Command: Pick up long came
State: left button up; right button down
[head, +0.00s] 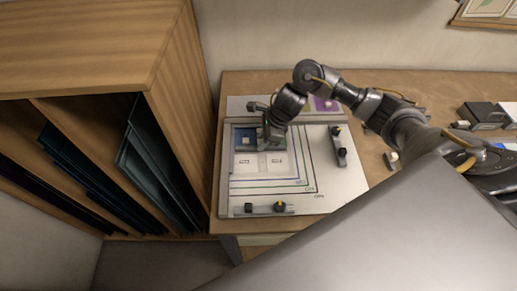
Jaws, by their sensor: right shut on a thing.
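My right gripper (266,142) reaches in from the right over the work board (234,186), pointing down beside a blue pane (246,135). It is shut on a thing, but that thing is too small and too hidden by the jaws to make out. I cannot pick out a long came with certainty; thin strips and printed lines look alike at this size. My left gripper is not in view.
A purple pane (325,104) lies behind. A wooden rack (177,130) with glass sheets stands close on the left. Black boxes (482,115) are at far right.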

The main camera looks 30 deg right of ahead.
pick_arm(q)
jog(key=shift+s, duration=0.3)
pick_arm(e)
jog(key=shift+r, duration=0.15)
